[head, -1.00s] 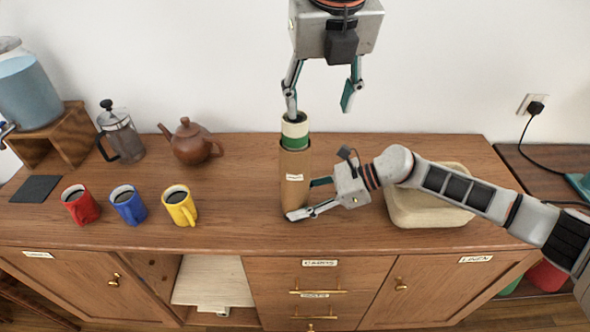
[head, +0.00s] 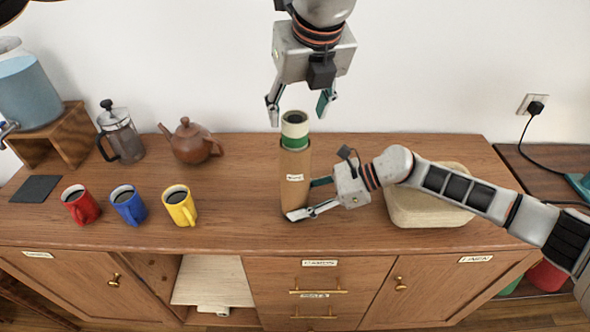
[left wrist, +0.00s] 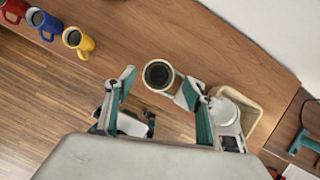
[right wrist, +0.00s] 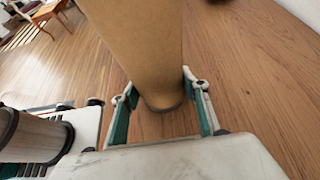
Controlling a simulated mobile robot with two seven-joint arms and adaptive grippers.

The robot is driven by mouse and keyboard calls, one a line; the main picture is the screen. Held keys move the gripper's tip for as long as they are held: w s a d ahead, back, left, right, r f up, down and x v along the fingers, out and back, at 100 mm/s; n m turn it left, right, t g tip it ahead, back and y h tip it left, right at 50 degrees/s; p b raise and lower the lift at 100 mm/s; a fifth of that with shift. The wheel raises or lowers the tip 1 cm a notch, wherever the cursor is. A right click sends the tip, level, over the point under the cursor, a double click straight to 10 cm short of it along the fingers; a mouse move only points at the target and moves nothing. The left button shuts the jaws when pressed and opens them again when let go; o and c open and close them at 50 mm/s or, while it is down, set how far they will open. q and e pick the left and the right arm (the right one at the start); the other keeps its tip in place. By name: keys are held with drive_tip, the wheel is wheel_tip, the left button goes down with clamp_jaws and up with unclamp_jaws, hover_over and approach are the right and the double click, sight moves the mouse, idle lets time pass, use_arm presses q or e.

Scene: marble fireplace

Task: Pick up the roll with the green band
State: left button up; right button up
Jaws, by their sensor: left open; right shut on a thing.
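The roll with the green band (head: 295,129) is cream with a dark hollow end. It stands upright in a brown cardboard tube (head: 294,180), its upper part sticking out. The tube stands on the wooden cabinet top and carries a small label. My left gripper (head: 301,108) is open and empty, pointing down, its fingers on either side of the roll's top. In the left wrist view the roll's end (left wrist: 158,75) shows between the open fingers. My right gripper (head: 300,199) is shut on the tube's lower part, which also shows in the right wrist view (right wrist: 140,45).
Red (head: 80,204), blue (head: 128,205) and yellow (head: 179,206) mugs stand to the left. A teapot (head: 190,142) and a French press (head: 120,132) stand behind them. A beige basin (head: 428,208) sits right, partly behind my right arm. The top between yellow mug and tube is clear.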

sight(296, 119)
use_arm(q)
drive_tip(key=x, duration=0.4)
drive_tip(key=shift+s, duration=0.2)
clamp_jaws()
drive_tip(key=shift+r, duration=0.1)
wheel_tip(296, 119, up, 28)
idle(0.4)
drive_tip(key=shift+a, duration=0.1)
use_arm(e)
drive_tip(key=o, duration=0.9)
